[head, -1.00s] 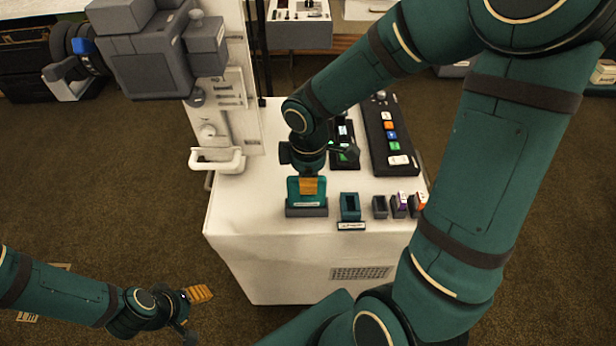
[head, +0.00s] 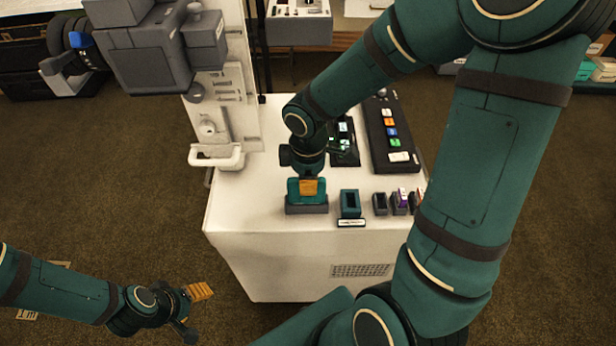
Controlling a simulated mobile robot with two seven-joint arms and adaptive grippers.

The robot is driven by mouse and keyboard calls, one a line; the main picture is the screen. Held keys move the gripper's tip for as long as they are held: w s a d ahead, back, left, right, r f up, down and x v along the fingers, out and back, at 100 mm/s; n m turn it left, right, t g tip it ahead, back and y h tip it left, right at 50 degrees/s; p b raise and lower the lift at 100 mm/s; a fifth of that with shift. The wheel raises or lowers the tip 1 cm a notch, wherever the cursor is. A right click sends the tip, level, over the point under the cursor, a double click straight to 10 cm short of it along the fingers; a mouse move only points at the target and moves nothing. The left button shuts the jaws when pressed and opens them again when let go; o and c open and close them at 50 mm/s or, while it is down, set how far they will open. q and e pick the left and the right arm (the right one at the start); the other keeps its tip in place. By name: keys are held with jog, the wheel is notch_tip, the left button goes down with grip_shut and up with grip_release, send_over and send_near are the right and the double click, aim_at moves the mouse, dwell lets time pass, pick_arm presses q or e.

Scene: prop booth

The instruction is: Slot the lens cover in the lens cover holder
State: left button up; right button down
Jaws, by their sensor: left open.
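The lens cover appears to be the teal plate (head: 293,192) on the white cart top. It stands upright in a low grey base, which looks like the lens cover holder (head: 306,209); its lower edge is hidden in the base. My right gripper (head: 308,186) points down at the plate, one orange finger pad against its near face. The other finger is hidden behind the plate. My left gripper (head: 194,310) is open and empty, low at the left, away from the cart.
Right of the grey base stand a teal slotted block (head: 350,204) with a label and several small dark holders (head: 380,204). A button panel (head: 390,135) lies behind them. A white column with a handle (head: 216,156) rises at the cart's left. The cart's front left top is bare.

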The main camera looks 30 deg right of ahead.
dwell(0.3)
jog(key=c, duration=1)
grip_release()
jog(key=shift+r+p, duration=3.2)
jog(key=shift+r, duration=0.35)
jog(key=shift+f, duration=0.1)
